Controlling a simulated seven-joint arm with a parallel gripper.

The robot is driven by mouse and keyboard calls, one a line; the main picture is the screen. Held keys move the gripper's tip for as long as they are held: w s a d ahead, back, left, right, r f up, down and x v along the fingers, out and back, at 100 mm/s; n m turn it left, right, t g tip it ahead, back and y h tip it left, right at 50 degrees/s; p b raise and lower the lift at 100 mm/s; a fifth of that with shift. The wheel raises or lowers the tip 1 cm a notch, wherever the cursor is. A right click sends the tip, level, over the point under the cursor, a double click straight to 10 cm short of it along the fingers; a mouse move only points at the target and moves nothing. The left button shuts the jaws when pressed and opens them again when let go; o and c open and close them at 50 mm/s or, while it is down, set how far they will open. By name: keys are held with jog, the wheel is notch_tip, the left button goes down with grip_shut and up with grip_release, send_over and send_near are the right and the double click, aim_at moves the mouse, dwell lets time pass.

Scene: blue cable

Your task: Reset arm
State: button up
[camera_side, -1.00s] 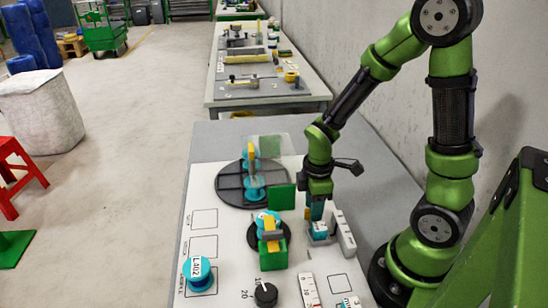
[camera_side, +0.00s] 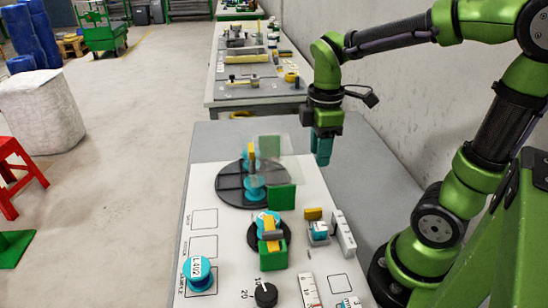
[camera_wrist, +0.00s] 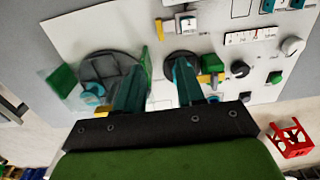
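My gripper (camera_side: 322,158) hangs in the air above the back right of the white board (camera_side: 205,170), clear of everything on it. In the wrist view its two teal fingers (camera_wrist: 160,70) stand apart with nothing between them. No separate blue cable can be made out.
A dark round turntable (camera_side: 228,184) with blue spools and a clear panel stands at the back left. A green block (camera_side: 273,257) and a labelled blue spool (camera_side: 198,272) are in front.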

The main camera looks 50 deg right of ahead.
dwell(0.3)
jog(key=s+a+r+m+t+y, duration=0.2)
jog(key=a+r+m+t, duration=0.3)
jog(key=m, duration=0.8)
jog(key=shift+s+a+t, duration=0.2)
jog(key=shift+a+t, duration=0.8)
jog(key=shift+t, duration=0.1)
